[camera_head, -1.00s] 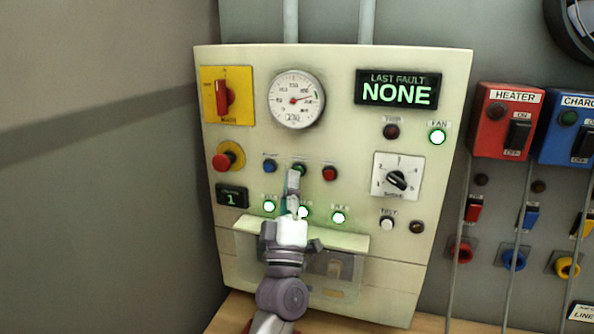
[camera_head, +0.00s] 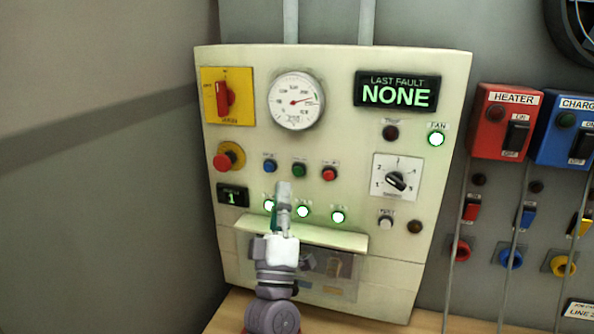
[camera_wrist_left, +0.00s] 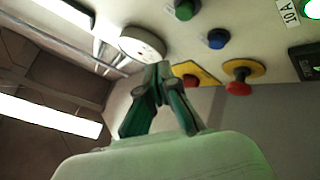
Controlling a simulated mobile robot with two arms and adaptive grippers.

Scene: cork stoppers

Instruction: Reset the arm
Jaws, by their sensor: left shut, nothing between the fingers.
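My left gripper (camera_head: 283,192) is shut and empty in front of the lower middle of a cream control panel (camera_head: 340,65). Its tip shows just below the row of blue (camera_head: 269,166), green (camera_head: 299,170) and red (camera_head: 329,173) push buttons, apparently apart from them. In the left wrist view the shut fingers (camera_wrist_left: 164,70) overlap the round gauge's edge and the yellow switch plate. The green button (camera_wrist_left: 186,9) and blue button (camera_wrist_left: 217,39) show above them. My right gripper is not in view.
The panel has a red emergency stop (camera_head: 224,160), a rotary knob (camera_head: 396,181), a gauge (camera_head: 297,101) and lit green lamps (camera_head: 302,211). A ledge (camera_head: 300,235) juts out below. A red heater box (camera_head: 504,120) and blue charger box (camera_head: 567,124) hang at right. The left wall side is clear.

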